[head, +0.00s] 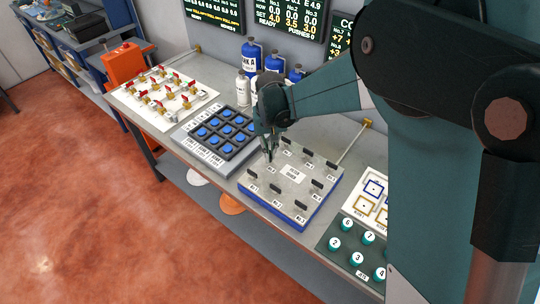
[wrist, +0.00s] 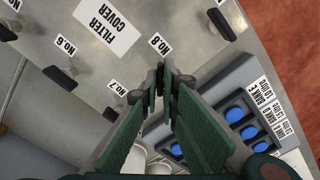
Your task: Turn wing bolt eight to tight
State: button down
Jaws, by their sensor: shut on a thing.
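The filter cover (head: 293,190) is a grey plate on a blue base, with several black wing bolts around its edge. My gripper (head: 270,157) reaches down to the plate's far left edge. In the wrist view, my gripper (wrist: 161,82) is shut on the dark wing bolt eight (wrist: 160,76), beside the label "No.8" (wrist: 158,43). The fingers hide most of this bolt, and its turn angle is hard to read.
Wing bolt six (wrist: 60,76) and another wing bolt (wrist: 221,23) stand on the plate nearby. A box with blue buttons (head: 222,132) is close on the left. Blue bottles (head: 251,55) stand behind. Numbered green knobs (head: 348,224) are at the right.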

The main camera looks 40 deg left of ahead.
jog(key=m+b, duration=0.1)
jog(key=m, duration=0.3)
jog(key=shift+m+b, duration=0.3)
jog(key=shift+b, duration=0.1)
jog(key=m+b, duration=0.1)
jog(key=m, duration=0.3)
jog(key=shift+m, duration=0.3)
jog(key=c, duration=2.6)
grip_release()
jog(key=shift+r, duration=0.2)
notch_tip(320, 180, up, 12)
jog(key=shift+f, duration=0.15)
